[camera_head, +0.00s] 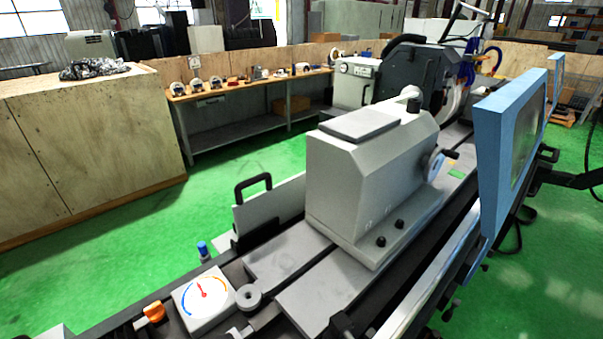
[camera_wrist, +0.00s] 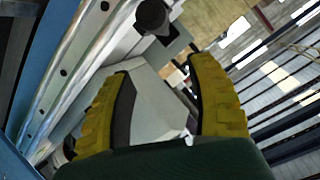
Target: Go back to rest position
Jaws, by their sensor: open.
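My gripper (camera_wrist: 161,68) shows in the wrist view, with a yellow finger on each side of a dark green body. The fingers are spread wide apart, and nothing is held between them. Behind the gap is a pale grey block-like surface (camera_wrist: 160,105), apart from the fingers as far as I can tell. The gripper does not show in the head view. The grinder's grey housing (camera_head: 360,185) with a handwheel (camera_head: 434,164) stands on the machine bed (camera_head: 268,258) in the head view.
A blue-framed panel (camera_head: 495,150) stands upright at the right. A dial gauge (camera_head: 203,297) sits at the front left. A bench (camera_head: 235,88) with several parts and a wooden crate (camera_head: 90,145) stand behind. Green floor (camera_head: 120,245) is clear at left.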

